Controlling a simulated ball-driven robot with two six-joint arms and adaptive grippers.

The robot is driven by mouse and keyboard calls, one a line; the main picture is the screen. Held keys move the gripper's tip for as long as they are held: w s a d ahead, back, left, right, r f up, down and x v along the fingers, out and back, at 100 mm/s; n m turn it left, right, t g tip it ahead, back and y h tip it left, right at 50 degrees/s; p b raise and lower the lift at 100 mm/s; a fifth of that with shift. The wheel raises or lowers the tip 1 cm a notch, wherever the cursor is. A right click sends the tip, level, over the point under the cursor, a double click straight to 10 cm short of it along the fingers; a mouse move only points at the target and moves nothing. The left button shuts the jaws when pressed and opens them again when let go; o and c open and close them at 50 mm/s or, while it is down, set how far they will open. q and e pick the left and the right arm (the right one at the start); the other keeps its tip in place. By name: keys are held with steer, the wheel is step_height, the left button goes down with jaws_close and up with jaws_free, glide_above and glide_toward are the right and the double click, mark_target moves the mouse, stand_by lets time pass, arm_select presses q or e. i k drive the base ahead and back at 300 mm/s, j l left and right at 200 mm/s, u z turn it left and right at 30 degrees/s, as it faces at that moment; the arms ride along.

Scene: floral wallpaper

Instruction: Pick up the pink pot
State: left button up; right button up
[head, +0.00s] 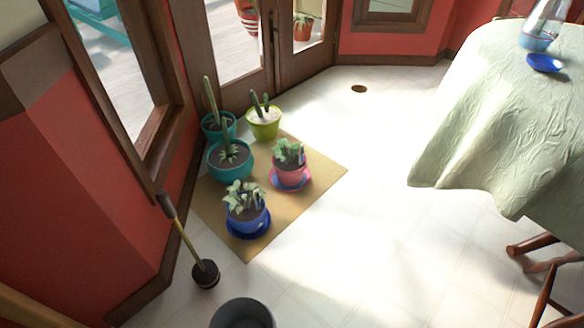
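The pink pot (289,173) holds a small leafy green plant and stands upright on a pink and blue saucer (291,186). It is on a tan mat (318,172) on the floor, at the right of a group of potted plants. Neither of my grippers shows in the head view, and nothing is touching the pot.
A blue pot (247,220) and teal pot (231,170) stand close by on the mat; a yellow-green pot (264,127) is behind. A plunger (206,274) and dark bin (243,315) are in front. A cloth-covered table (480,110) is right. White floor between is clear.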

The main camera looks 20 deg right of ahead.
mark_target(290, 163)
steer(key=l+u, duration=0.35)
steer(key=l, duration=0.3)
steer(key=i+l+u, duration=0.1)
steer(key=l+u, duration=0.6)
steer(key=u, duration=0.25)
steer(key=l+u, duration=0.45)
steer(key=k+l+u, duration=0.1)
steer(key=u, duration=0.4)
steer(key=l+u, duration=0.35)
steer(key=l, duration=0.25)
steer(key=l+u, duration=0.35)
steer(key=l, duration=0.2)
